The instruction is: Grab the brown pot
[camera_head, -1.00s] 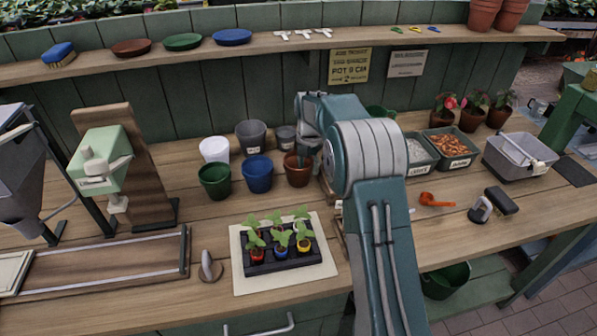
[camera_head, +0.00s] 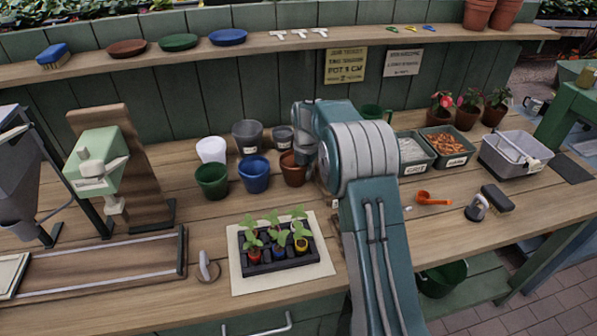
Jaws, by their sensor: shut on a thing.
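The brown pot (camera_head: 290,169) stands on the wooden bench, just right of the blue pot (camera_head: 254,174). My arm comes up from the bottom of the picture and bends down to the pot's right side. My gripper (camera_head: 304,160) is at the pot's right rim and is shut on it. The fingertips are small and partly hidden by the arm. The pot looks upright; I cannot tell whether its base is off the bench.
A green pot (camera_head: 212,181), a white pot (camera_head: 211,149) and grey pots (camera_head: 247,137) crowd close on the left. A seedling tray (camera_head: 276,256) lies in front. Bins (camera_head: 447,160) stand to the right. A shelf (camera_head: 190,56) runs behind.

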